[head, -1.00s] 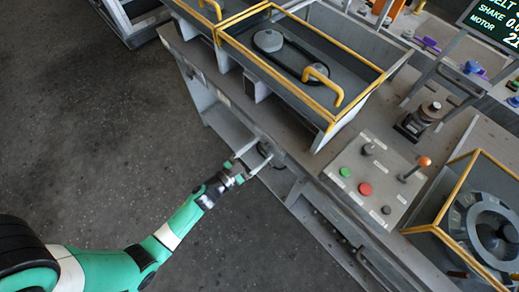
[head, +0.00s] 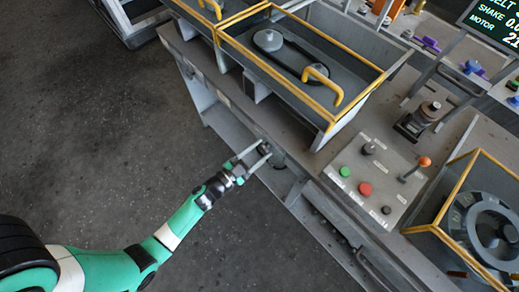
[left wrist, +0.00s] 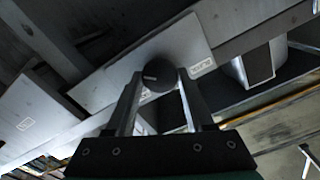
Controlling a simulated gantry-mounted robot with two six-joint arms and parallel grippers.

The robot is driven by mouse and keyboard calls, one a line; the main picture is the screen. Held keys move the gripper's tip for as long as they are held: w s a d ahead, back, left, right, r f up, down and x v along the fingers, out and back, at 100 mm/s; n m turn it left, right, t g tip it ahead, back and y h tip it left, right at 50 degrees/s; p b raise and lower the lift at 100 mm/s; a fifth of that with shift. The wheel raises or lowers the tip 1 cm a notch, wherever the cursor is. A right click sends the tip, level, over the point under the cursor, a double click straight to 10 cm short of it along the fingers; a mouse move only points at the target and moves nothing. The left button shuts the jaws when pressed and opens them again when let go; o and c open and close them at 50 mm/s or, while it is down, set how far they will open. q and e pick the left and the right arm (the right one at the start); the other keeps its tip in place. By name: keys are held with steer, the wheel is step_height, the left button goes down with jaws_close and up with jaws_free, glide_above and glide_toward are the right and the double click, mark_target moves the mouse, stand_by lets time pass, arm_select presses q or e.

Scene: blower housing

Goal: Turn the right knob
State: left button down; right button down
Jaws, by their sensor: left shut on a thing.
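A dark round knob (left wrist: 158,76) sits on a grey plate on the machine's front face. In the head view the knob (head: 265,149) shows at the tips of my left gripper (head: 260,157). My left gripper is shut on this knob, with one finger on each side of it. The left wrist view shows the same fingers (left wrist: 158,98) flanking the knob, whose face bears a small light mark. My right gripper is not in view.
A panel with a green button (head: 345,171), a red button (head: 365,188) and an orange-tipped lever (head: 415,169) lies to the right. A yellow-framed belt guard (head: 325,110) is above the knob. Open floor (head: 110,140) lies to the left.

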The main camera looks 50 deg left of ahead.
arm_select(q)
steer(key=m, duration=0.4)
steer(key=shift+m, duration=0.7)
steer(key=shift+c, duration=1.4)
jaws_free()
steer(key=shift+s, duration=0.1)
steer(key=s+p, duration=0.2)
steer(key=s, duration=0.9)
steer(key=shift+s+d, duration=0.2)
steer(key=shift+s, duration=0.05)
